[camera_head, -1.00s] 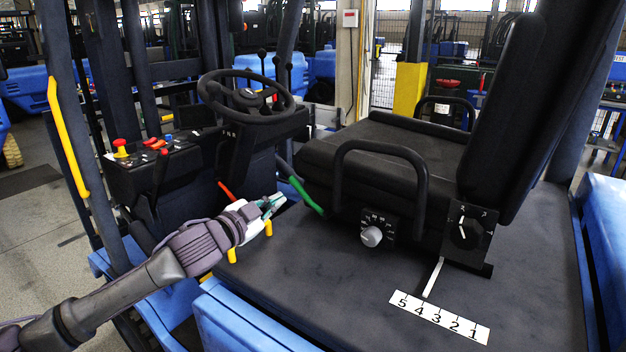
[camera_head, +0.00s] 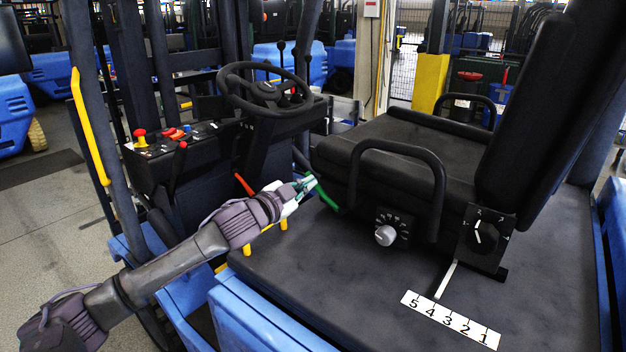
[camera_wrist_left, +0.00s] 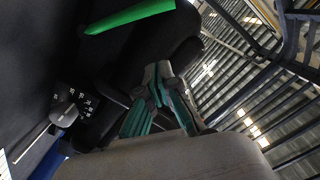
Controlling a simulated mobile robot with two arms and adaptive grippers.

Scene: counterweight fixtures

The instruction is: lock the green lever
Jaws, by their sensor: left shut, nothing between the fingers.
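The green lever (camera_head: 326,197) slants down to the right beside the base of the seat in the head view. Its upper part is partly hidden by my left gripper (camera_head: 311,181), which is shut and empty with its tips at or just in front of the lever. In the left wrist view the green lever (camera_wrist_left: 130,16) crosses the top of the picture. The left fingers (camera_wrist_left: 157,72) point up towards it and look apart from it. Contact cannot be told for sure. My right gripper is in neither view.
The black seat (camera_head: 405,145) with its loop armrest (camera_head: 398,147) stands right of the lever. A red lever (camera_head: 243,184) is left of the gripper. The steering wheel (camera_head: 265,88) is above. A knob (camera_head: 386,235) and a numbered strip (camera_head: 450,320) lie to the right.

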